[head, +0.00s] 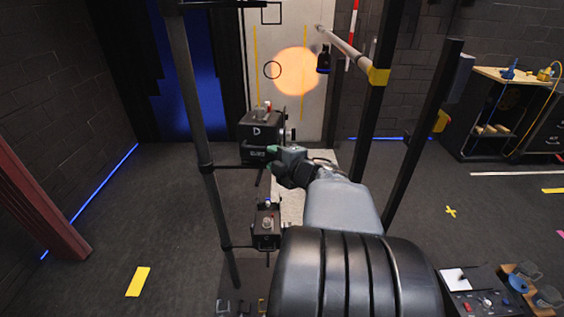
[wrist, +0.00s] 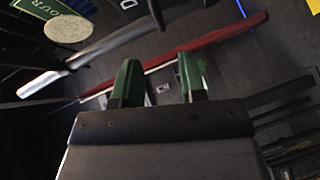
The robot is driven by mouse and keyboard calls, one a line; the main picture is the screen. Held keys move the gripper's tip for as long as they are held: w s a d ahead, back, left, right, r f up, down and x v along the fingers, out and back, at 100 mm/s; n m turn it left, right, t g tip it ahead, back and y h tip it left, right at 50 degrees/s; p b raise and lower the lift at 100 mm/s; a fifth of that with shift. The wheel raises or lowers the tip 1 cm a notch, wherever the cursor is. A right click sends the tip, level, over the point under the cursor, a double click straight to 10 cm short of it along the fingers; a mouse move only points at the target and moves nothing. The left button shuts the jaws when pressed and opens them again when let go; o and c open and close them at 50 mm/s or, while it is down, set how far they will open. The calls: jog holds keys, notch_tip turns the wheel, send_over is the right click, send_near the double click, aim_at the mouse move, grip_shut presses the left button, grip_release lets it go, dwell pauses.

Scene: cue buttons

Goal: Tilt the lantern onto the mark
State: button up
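A round orange light spot (head: 300,72) falls on the pale panel. A thin black ring mark (head: 272,70) overlaps its left edge, and a black square outline (head: 271,12) is higher up. A black box marked D (head: 258,131), with a knob on its right side, stands before the panel; I cannot tell whether it is the lantern. My gripper (head: 272,154) is close to the box's lower right, and contact cannot be judged. In the wrist view, its green fingers (wrist: 160,84) are apart with nothing held between them. The box's lower part is partly hidden by my gripper.
A smaller control box (head: 266,228) stands nearer, left of my arm. Dark upright posts (head: 197,130) flank the area. A pale bar with a yellow collar (head: 345,48) crosses the upper right. Shelves (head: 505,105) stand at the right. Floor (head: 130,215) at the left is mostly clear.

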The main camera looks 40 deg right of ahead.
jog(key=shift+s+r, duration=0.15)
jog(key=shift+s, duration=0.65)
jog(key=shift+s+r, duration=0.15)
jog(key=shift+s, duration=0.6)
jog(key=s+d+f+m+g+h, duration=0.6)
jog(key=m+g+h, duration=0.25)
jog(key=m, duration=0.75)
jog(key=a+f+g+y, duration=0.1)
jog(key=a+g+y, duration=0.2)
jog(key=a, duration=2.2)
jog(key=y, duration=0.5)
jog(key=shift+a+f+y, duration=0.25)
jog(key=shift+f+y, duration=0.1)
